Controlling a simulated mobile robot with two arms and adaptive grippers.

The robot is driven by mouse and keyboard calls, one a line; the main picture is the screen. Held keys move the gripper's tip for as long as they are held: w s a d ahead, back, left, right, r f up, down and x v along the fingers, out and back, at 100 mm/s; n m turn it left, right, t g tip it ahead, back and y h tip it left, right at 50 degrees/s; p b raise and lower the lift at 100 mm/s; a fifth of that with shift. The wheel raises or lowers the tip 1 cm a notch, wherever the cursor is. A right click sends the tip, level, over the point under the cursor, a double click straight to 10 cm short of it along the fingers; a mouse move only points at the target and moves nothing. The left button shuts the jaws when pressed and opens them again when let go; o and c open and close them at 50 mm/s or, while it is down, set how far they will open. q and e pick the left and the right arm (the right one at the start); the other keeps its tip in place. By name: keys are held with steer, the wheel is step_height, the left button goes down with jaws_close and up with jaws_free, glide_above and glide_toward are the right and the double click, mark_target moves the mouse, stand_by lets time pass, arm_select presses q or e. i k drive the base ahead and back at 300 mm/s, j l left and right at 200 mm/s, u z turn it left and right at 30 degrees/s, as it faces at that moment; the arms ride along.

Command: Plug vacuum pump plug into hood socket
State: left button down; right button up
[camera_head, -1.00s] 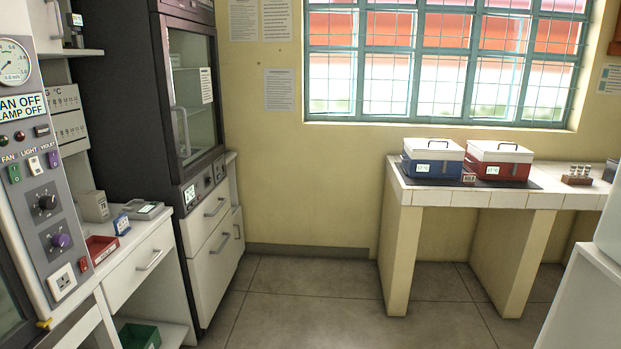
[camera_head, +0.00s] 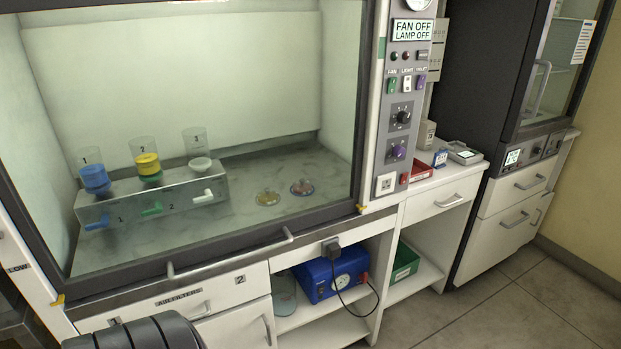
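The hood socket (camera_head: 386,184) is a white square outlet low on the hood's control panel, with nothing in it. The blue vacuum pump (camera_head: 318,278) with a round gauge stands on the open shelf under the hood. A dark plug (camera_head: 331,248) sits just above the pump, against the front below the hood sill. A black cable (camera_head: 369,302) loops at the pump's right side. Neither gripper's fingers show. A dark ridged part at the bottom left seems to be part of my arm.
The glass-fronted hood holds a metal stand (camera_head: 150,200) with three cups and two small dishes. A handle bar (camera_head: 230,255) crosses its front. A green bin (camera_head: 404,262) sits on the right shelf, and a red tray (camera_head: 421,172) above. The floor at right is clear.

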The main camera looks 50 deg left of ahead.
mark_target(334, 250)
steer(key=u, duration=1.45)
